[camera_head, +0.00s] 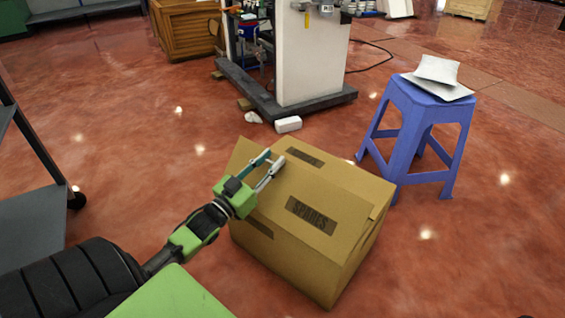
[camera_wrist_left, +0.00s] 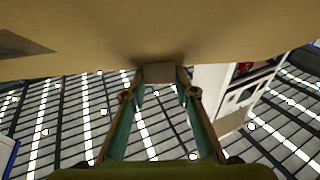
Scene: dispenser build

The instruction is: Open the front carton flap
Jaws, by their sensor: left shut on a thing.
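A brown cardboard carton (camera_head: 335,240) stands on the floor, with a dark "SPARES" label on its top. A flap (camera_head: 243,158) sticks up at its left rear edge, and another edge is slightly lifted at the right. My left gripper (camera_head: 274,162) reaches over the carton's top from the left. In the left wrist view, a small piece of cardboard (camera_wrist_left: 159,72) sits between the fingertips (camera_wrist_left: 160,78), with the fingers shut on it. A broad cardboard surface (camera_wrist_left: 190,30) fills the top of that view. The exact grip on the flap is hard to see. My right gripper is not in view.
A blue stool (camera_head: 415,130) with pale packets (camera_head: 438,70) stands right of the carton. A white machine on a dark base (camera_head: 290,105) and a wooden crate (camera_head: 187,30) stand behind. A grey cart (camera_head: 30,205) is at the left. Red floor around the carton is mostly free.

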